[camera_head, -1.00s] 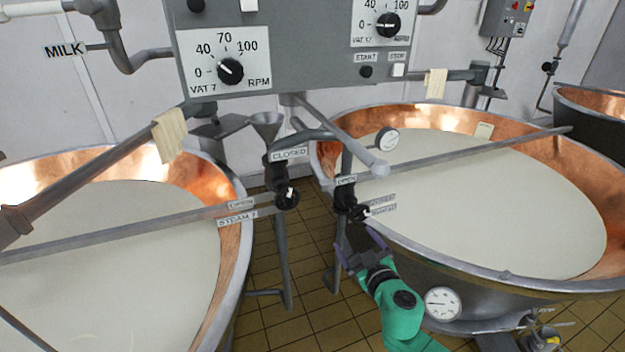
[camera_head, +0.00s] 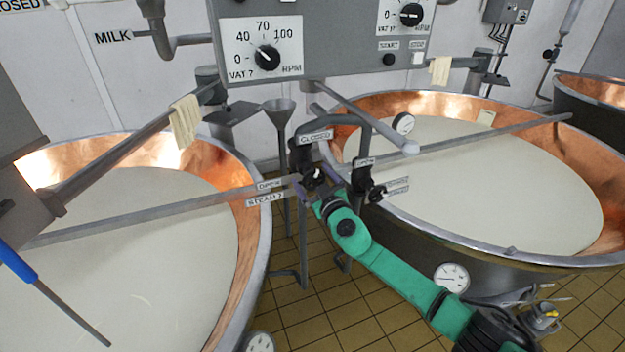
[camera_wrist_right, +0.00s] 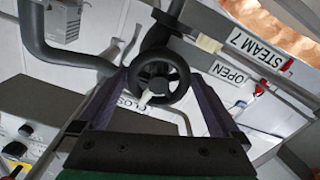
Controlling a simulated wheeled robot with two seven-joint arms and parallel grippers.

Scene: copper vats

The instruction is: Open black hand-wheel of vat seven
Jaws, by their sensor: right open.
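The black hand-wheel (camera_wrist_right: 158,80) shows in the right wrist view between the two purple fingers of my right gripper (camera_wrist_right: 160,95). Signs reading OPEN (camera_wrist_right: 228,74) and STEAM 7 (camera_wrist_right: 262,52) lie to its right there; a CLOSED sign is partly hidden behind a finger. In the head view the wheel (camera_head: 313,176) sits on its valve below the CLOSED sign (camera_head: 315,137), right of the STEAM 7 sign (camera_head: 265,200). My right gripper (camera_head: 318,190) is open at the wheel, with its fingers on either side; I cannot tell whether they touch it. My left gripper is not in view.
A second black hand-wheel (camera_head: 376,193) stands close to the right. Copper vats of milk flank the valves, the left one (camera_head: 255,240) and the right one (camera_head: 480,255). A grey control box (camera_head: 340,45) hangs above, and a funnel (camera_head: 279,105) stands behind.

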